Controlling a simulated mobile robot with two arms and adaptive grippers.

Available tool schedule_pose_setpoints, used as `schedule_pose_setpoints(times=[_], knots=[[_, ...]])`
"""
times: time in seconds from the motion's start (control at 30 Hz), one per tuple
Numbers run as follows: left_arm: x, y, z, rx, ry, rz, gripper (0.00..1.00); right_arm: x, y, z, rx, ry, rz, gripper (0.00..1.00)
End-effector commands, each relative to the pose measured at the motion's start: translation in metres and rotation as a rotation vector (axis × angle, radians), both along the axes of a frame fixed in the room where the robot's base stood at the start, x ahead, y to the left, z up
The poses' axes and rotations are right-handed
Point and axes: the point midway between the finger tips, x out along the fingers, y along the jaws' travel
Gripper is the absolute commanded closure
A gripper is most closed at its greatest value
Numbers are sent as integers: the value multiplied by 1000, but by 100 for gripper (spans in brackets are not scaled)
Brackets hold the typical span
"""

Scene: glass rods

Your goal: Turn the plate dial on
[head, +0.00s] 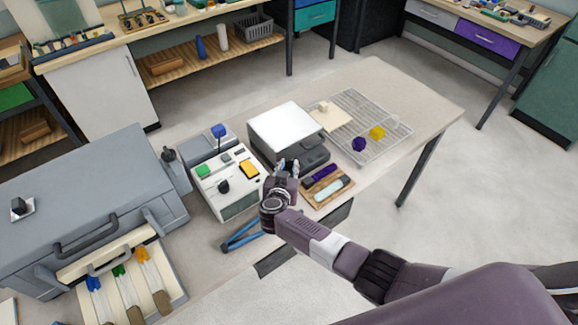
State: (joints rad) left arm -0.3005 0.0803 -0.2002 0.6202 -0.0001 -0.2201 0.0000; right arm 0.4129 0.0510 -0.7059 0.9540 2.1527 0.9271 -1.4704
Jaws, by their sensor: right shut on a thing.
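The plate (287,122) is a box with a white top and a dark grey front, standing on the bench. My right gripper (287,165) is at the left part of the plate's front, with its fingers shut on the plate dial. The dial is hidden by the fingers, so I cannot see which way it is turned. My left gripper is not in view.
A white control box (226,186) with green and yellow buttons and a black knob stands close left of my right gripper. A wooden tray (316,202) lies to its right. A wire rack (362,108) holds purple and yellow pieces. Blue-handled tongs (240,240) lie near the front edge.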

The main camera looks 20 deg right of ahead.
Motion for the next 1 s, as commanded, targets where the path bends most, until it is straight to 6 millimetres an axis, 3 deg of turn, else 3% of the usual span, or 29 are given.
schedule_pose_setpoints(times=[0.4, 0.43, 0.57, 1.0], knots=[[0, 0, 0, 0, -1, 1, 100, -1, 0, -2, 0, 2, -7, 100], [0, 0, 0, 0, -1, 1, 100, -1, 0, -2, 0, 2, -7, 75], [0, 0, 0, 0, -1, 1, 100, 0, 0, -1, 0, 2, -6, 61], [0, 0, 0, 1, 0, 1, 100, -5, 4, 1, 2, 0, -3, 61]])
